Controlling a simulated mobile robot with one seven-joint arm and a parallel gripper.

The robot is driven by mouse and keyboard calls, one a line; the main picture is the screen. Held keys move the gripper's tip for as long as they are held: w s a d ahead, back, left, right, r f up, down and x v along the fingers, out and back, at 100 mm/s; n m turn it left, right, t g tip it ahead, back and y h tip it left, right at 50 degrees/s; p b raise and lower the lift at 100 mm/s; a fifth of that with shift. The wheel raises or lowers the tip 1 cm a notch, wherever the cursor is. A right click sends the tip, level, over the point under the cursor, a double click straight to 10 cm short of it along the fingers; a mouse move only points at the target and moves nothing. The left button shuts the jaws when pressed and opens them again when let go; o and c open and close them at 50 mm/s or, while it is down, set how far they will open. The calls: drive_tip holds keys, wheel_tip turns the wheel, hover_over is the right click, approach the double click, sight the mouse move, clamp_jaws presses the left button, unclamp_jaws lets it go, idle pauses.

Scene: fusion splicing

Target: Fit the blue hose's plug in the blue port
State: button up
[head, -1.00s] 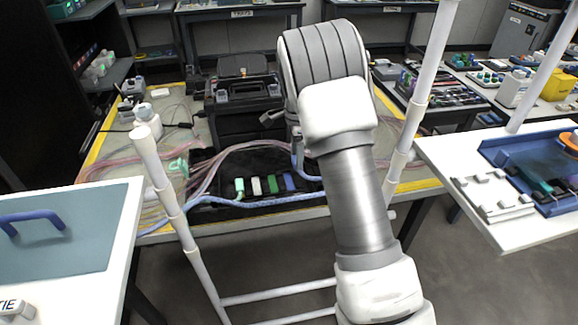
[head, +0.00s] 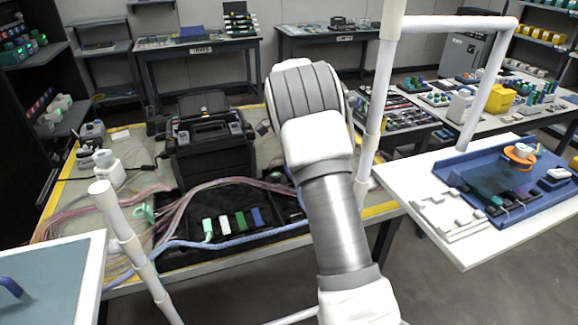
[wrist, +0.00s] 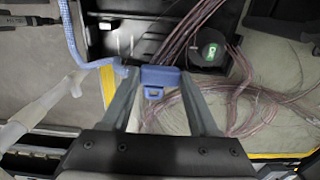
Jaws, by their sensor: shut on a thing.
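My gripper (wrist: 158,88) is shut on the blue plug (wrist: 160,76) in the wrist view. The blue hose (wrist: 69,30) comes down from the top left and bends in beside the left finger. In the head view the hose (head: 225,240) runs along the front of a black tray (head: 180,260). A row of coloured blocks stands in this tray, with a blue block (head: 257,216) at its right end, apparently the blue port. My arm hides my gripper and the plug in the head view. The plug is not seen seated in any port.
A black toolbox (head: 208,145) stands behind. White posts (head: 372,125) rise near my arm.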

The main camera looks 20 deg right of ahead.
drive_tip(key=shift+f, duration=0.15)
drive_tip(key=shift+f+b, duration=1)
drive_tip(key=shift+f, duration=1.35)
drive_tip(key=shift+s+a+r, duration=0.1)
drive_tip(key=shift+s+a, duration=0.15)
drive_tip(key=shift+s, duration=0.1)
drive_tip(key=shift+f, duration=0.3)
drive_tip(key=shift+f+b, duration=0.5)
drive_tip(key=shift+f, duration=1.35)
drive_tip(key=shift+f, duration=0.5)
